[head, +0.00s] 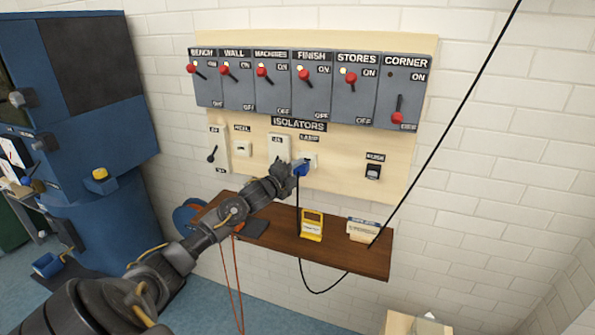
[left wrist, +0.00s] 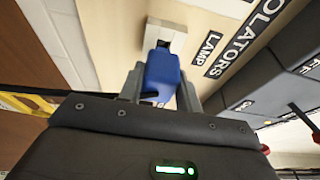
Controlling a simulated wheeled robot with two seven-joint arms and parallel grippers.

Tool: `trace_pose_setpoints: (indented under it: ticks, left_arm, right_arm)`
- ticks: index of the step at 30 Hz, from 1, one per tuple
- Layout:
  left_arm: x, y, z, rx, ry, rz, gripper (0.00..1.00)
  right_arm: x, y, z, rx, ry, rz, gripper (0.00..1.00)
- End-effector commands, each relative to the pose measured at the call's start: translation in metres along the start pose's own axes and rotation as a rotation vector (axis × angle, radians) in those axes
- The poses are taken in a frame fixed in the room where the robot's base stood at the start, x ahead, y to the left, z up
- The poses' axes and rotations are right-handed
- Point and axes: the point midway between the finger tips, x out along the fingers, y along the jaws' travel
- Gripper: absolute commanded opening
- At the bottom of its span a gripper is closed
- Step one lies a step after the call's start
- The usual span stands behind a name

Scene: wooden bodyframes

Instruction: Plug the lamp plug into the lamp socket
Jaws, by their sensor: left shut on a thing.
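The blue lamp plug (head: 301,170) is between the fingers of my left gripper (head: 291,172), which is shut on it. A black cord hangs down from the plug. The pale lamp socket (head: 310,160) is on the board under the LAMP label. In the left wrist view the blue plug (left wrist: 162,72) sits between the two grey fingers of the gripper (left wrist: 161,88), its front end at the face of the socket (left wrist: 165,36). The plug overlaps the socket there, so I cannot tell how deep it sits. My right gripper is not in view.
Isolator switches (head: 312,82) with red knobs line the board above. A wooden shelf (head: 340,257) below holds a yellow device (head: 311,226) and a card holder (head: 364,231). A black cable crosses at right. A blue machine (head: 95,150) stands at left.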

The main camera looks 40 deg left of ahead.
Motion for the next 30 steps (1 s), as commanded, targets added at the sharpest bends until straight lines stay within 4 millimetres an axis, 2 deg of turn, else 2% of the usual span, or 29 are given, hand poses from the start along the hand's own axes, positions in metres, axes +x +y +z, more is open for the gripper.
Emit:
trace_pose_setpoints:
  ticks: [17, 30]
  left_arm:
    - [0.001, 0.000, 0.000, 0.000, 0.000, 0.000, 0.07]
    - [0.011, 0.000, 0.003, 0.000, 0.001, -0.001, 0.07]
  right_arm:
    - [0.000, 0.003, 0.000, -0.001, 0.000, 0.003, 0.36]
    - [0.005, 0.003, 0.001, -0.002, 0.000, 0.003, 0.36]
